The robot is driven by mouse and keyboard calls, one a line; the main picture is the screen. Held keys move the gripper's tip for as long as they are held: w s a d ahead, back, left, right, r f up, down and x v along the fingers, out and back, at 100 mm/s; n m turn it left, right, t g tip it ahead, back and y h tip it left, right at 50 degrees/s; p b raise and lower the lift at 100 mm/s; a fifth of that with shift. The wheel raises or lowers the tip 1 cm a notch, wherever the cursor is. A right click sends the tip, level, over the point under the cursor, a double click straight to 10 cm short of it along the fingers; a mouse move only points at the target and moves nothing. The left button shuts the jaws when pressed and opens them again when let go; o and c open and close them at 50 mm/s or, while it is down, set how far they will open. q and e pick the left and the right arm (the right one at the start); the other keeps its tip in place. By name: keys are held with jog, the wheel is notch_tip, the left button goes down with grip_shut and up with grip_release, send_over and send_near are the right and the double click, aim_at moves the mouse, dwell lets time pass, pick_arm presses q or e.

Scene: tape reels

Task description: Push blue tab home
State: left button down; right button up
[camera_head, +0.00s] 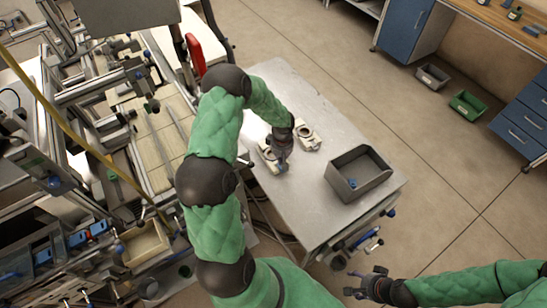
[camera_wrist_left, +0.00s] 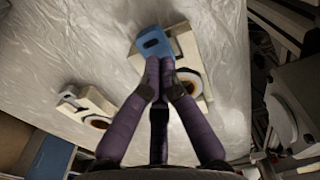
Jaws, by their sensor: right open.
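A white reel holder (camera_wrist_left: 197,85) with a brown-centred ring lies on the metal table under my left gripper. Its blue tab (camera_wrist_left: 152,42) sticks up at one end in the left wrist view; in the head view the tab is hidden. My left gripper (camera_wrist_left: 161,70) has its fingertips together right beside the tab; I cannot tell whether they touch it. In the head view, my left gripper (camera_head: 280,163) points down at that holder (camera_head: 266,153). A second white holder (camera_head: 308,138) lies beside it. My right gripper (camera_head: 366,282) is open and empty, away from the table.
A grey bin (camera_head: 371,182) with a small blue piece inside stands on the table (camera_head: 335,115) to the right. Machinery with rails stands to the left. The far table surface is clear. A green bin (camera_head: 467,105) sits on the floor.

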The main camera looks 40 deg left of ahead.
pick_arm(q)
jog(key=shift+f+b, duration=0.7)
jog(key=shift+b, duration=0.05)
dwell(0.5)
jog(key=shift+b, duration=0.55)
dwell(1.7)
jog(key=shift+r, duration=0.1)
jog(key=shift+r+p, duration=1.6)
jog(key=shift+r, duration=1.8)
jog(key=shift+d+f, duration=0.1)
